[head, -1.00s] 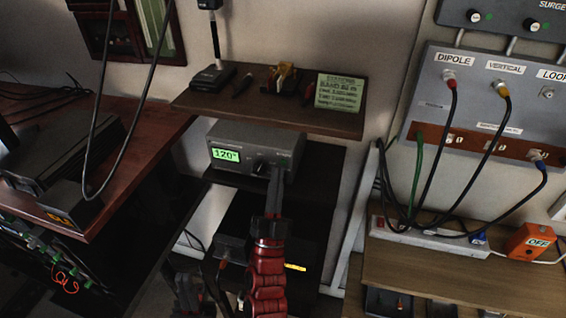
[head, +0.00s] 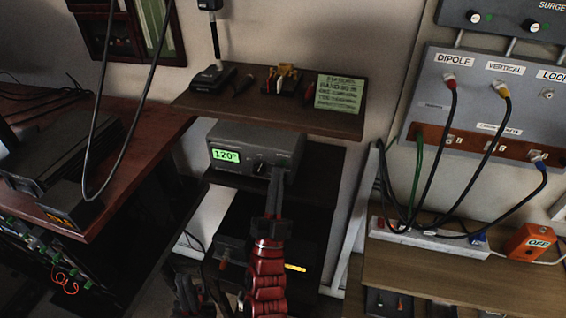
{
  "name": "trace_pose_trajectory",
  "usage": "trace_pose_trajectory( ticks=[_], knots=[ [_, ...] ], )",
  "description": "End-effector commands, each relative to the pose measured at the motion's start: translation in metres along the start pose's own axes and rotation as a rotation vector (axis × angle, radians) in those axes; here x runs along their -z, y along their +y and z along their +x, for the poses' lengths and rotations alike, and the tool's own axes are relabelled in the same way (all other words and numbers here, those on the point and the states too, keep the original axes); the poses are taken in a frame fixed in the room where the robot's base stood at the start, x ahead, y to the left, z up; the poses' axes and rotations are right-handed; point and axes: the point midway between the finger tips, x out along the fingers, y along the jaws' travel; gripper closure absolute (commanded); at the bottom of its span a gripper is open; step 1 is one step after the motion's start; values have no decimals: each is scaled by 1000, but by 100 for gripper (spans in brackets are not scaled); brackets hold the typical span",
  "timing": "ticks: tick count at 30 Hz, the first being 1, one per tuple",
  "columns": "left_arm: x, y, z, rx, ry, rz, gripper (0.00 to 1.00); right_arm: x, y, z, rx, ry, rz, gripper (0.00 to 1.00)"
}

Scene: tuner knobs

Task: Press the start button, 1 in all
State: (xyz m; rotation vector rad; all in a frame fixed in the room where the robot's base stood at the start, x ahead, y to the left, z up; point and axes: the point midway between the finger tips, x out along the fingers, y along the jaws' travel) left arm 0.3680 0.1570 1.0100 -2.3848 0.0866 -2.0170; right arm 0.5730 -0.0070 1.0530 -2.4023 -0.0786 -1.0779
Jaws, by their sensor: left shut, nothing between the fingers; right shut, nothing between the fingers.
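A grey box (head: 228,136) with a lit green display (head: 226,155) reading about 120 stands on the shelf under the wooden top shelf. A dark knob (head: 260,168) is on its front, right of the display. My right gripper (head: 277,172) is shut and empty. Its tips overlap the right part of the box's front, just right of the knob; I cannot tell whether they touch it. I cannot make out a start button; the gripper covers part of that panel. My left gripper (head: 187,292) is low at the bottom edge, left of my red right arm, and is shut.
The wooden shelf (head: 200,104) above the box holds a microphone stand, small tools and a green note card (head: 340,93). A desk (head: 150,135) is at left. A cabled antenna panel (head: 425,85) and an orange OFF switch box (head: 530,242) are at right.

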Motion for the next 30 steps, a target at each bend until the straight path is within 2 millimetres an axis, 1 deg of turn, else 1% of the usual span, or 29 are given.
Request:
trace_pose_trajectory(
  ticks=[20,26,30],
  knots=[
    [0,0,-1,0,0,0,100,-1,0,0,0,0,0,100],
    [-1,0,-6,0,0,0,100,-4,4,5,1,1,0,100],
    [-1,0,-6,0,0,0,100,-4,4,6,0,0,0,100]
  ],
)
